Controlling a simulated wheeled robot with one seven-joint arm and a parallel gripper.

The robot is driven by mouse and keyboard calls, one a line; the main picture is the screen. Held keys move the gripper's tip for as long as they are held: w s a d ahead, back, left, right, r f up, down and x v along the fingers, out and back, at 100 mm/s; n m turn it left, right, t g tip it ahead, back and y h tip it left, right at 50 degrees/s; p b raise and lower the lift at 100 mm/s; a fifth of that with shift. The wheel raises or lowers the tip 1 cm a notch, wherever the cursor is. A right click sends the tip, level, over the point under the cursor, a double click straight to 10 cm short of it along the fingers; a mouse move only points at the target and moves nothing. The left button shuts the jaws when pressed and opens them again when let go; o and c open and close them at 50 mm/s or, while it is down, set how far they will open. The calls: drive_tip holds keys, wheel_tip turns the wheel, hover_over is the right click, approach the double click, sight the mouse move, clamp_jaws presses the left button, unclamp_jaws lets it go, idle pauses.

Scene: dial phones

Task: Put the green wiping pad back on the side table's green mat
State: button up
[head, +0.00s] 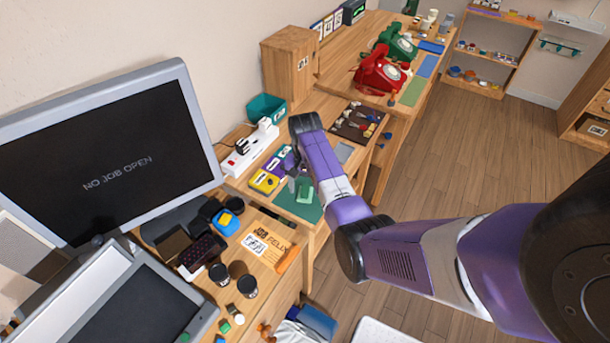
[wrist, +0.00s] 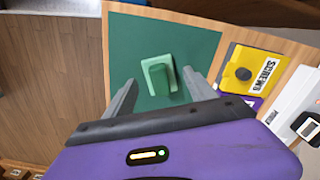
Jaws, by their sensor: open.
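The green wiping pad (wrist: 158,76), a light green block with a raised grip, lies on the dark green mat (wrist: 125,45) in the wrist view. In the head view the pad (head: 305,191) shows on the mat (head: 290,203) at the side table's near end. My gripper (wrist: 160,95) is open, its two grey fingers on either side of the pad's near edge, with mat visible between finger and pad on the left. The right finger is close to the pad; I cannot tell if they touch. In the head view my gripper (head: 300,176) is over the mat, partly hidden by my arm.
Beside the mat are a yellow SCREWS box (wrist: 251,73) and a purple box (head: 278,161). A white power strip (head: 250,147) and teal bin (head: 266,109) stand further back. A monitor (head: 105,150) stands at the left. Open floor (head: 470,160) lies to the right.

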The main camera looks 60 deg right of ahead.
sight(305, 190)
wheel_tip(305, 190, up, 11)
drive_tip(key=b, duration=0.1)
idle(0.5)
